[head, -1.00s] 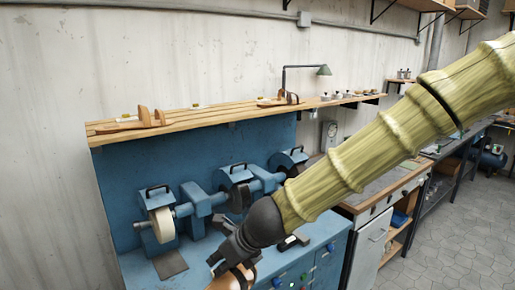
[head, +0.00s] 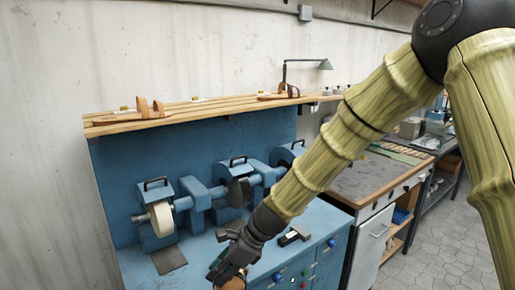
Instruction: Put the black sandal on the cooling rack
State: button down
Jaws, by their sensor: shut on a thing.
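My gripper (head: 222,277) is at the bottom edge of the head view, in front of the blue grinding bench. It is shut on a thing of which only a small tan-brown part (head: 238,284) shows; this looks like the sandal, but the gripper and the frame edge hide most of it. I cannot make out its black parts. The slatted wooden rack (head: 200,113) lies along the top of the blue bench back, above and beyond my gripper. A tan sandal (head: 140,113) lies at its left, and a brown one (head: 280,94) further right.
The blue grinding machine (head: 200,206) with its white wheel (head: 162,220) stands below the rack. A small dark-and-grey block (head: 293,236) lies on the bench top. A green lamp (head: 325,64) stands behind the rack's right end. The rack's middle has free room.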

aim_at(239, 288)
jog(key=d+f+n+g, duration=0.1)
jog(key=f, duration=0.2)
jog(key=d+f+n+g+b, duration=0.1)
jog(key=f+n, duration=0.1)
jog(key=f, duration=0.1)
jog(key=d+f+n+g, duration=0.1)
jog(key=f+n, duration=0.1)
jog(key=f, duration=0.1)
jog(key=shift+s+d+h+b, duration=0.15)
jog(key=shift+s+h+b, duration=0.2)
jog(key=shift+h+b, duration=0.05)
jog(key=s+d+f+n+g+h+b, duration=0.1)
jog(key=d+f+n+g+h+b, duration=0.1)
jog(key=d+f+n, duration=0.5)
jog(key=s+d+f+n+g+h+b, duration=0.2)
jog(key=d+f+n+h, duration=0.3)
jog(key=d+f, duration=0.5)
jog(key=d+n, duration=0.2)
jog(key=d, duration=0.5)
jog(key=shift+d, duration=0.35)
jog(key=shift+a+f, duration=0.1)
